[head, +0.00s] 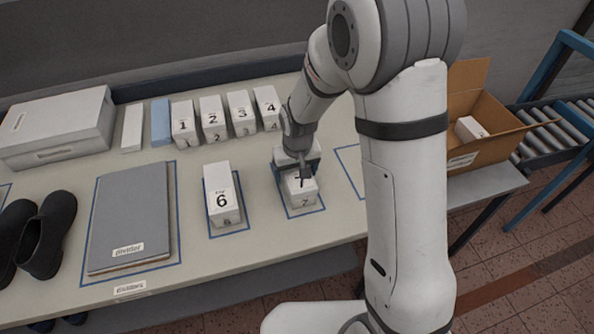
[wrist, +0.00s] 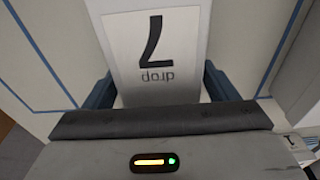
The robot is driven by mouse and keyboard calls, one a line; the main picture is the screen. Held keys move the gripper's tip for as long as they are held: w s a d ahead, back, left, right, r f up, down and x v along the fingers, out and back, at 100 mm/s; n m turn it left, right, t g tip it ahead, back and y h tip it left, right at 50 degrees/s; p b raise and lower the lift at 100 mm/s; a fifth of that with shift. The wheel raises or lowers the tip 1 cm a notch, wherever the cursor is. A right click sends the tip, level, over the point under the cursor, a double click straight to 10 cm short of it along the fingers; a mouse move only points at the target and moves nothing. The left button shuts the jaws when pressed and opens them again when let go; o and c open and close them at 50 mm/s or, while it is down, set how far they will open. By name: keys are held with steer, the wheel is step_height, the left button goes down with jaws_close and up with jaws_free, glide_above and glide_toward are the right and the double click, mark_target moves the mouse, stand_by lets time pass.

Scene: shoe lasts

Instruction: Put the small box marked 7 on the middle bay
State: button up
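The small white box marked 7 (head: 304,198) stands upright at the front of the table, within the blue outline of the middle bay (head: 322,209). This bay lies between the bay of box 6 and an outlined bay at the right. My gripper (head: 297,172) is low over box 7 from behind, partly covering its top. In the wrist view the box 7 (wrist: 153,45) sits between my two fingers (wrist: 158,80). The fingers lie close against both its sides and look shut on it. Whether its underside rests on the table is hard to see.
A box marked 6 (head: 222,198) stands just left. Boxes 1 to 4 (head: 239,113) line the back. A grey divider (head: 132,215), dark boots (head: 48,235) and a white lidded box (head: 60,126) are further left. An open carton (head: 480,125) stands right. The right bay (head: 350,165) looks bare where visible.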

steer(key=shift+o, duration=0.5)
steer(key=shift+r, duration=0.1)
steer(key=shift+r, duration=0.25)
step_height(320, 180, up, 12)
steer(key=s, duration=0.1)
steer(key=s+d+r+m, duration=0.1)
steer(key=s+d+r, duration=0.2)
steer(key=s+d, duration=0.4)
steer(key=s+d+r+m+t, duration=0.1)
steer(key=s+d+r+m, duration=0.1)
steer(key=s+d, duration=0.6)
steer(key=s+r, duration=0.1)
steer(key=s, duration=0.2)
steer(key=shift+s+r+t, duration=0.25)
steer(key=shift+r+t, duration=0.05)
steer(key=shift+r, duration=0.1)
